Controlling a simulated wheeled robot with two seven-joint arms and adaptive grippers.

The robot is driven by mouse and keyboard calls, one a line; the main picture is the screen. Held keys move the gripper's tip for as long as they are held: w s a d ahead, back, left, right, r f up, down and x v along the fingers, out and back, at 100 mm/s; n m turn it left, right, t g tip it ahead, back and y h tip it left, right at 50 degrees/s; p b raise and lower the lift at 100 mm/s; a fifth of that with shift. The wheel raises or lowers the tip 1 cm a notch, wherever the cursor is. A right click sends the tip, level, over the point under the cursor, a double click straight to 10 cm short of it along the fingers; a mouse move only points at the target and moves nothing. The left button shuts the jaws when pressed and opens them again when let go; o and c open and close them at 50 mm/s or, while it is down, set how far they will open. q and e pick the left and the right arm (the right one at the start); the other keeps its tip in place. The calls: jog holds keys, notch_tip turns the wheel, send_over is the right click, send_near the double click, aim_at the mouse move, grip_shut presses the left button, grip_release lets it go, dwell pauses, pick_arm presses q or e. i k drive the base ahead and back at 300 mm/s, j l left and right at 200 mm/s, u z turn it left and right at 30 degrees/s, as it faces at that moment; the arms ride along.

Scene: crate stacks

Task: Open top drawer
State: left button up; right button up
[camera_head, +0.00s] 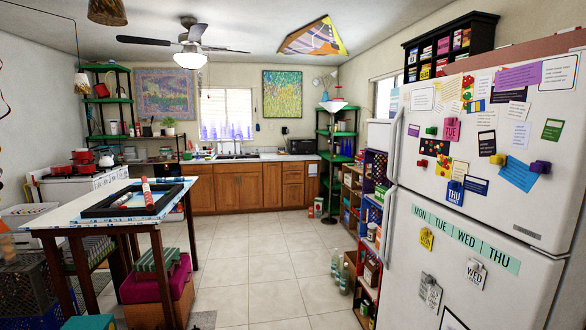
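Brown wooden cabinets (238,188) run under the counter along the back wall. At their right end is a narrow stack of drawers; its top drawer (293,167) looks shut and lies just below the countertop. Its handle is too small to make out. The drawer front is far from me across the tiled floor. Neither of my grippers nor my arms shows in this view.
A tall table (52,217) with a black tray stands at the left, with boxes beneath it. A white fridge (545,220) fills the right, beside low shelves (367,285) and bottles (344,279). The tiled floor (262,268) between them is clear.

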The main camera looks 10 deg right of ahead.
aim_at(287, 165)
jog(key=i+z, duration=0.35)
jog(key=i, duration=1.65)
jog(key=i+u, duration=0.1)
jog(key=i, duration=0.7)
jog(key=i+u, duration=0.1)
jog(key=i, duration=0.7)
jog(key=i+l+u, duration=0.1)
jog(key=i, duration=0.65)
jog(key=i+l, duration=0.1)
jog(key=i, duration=1.5)
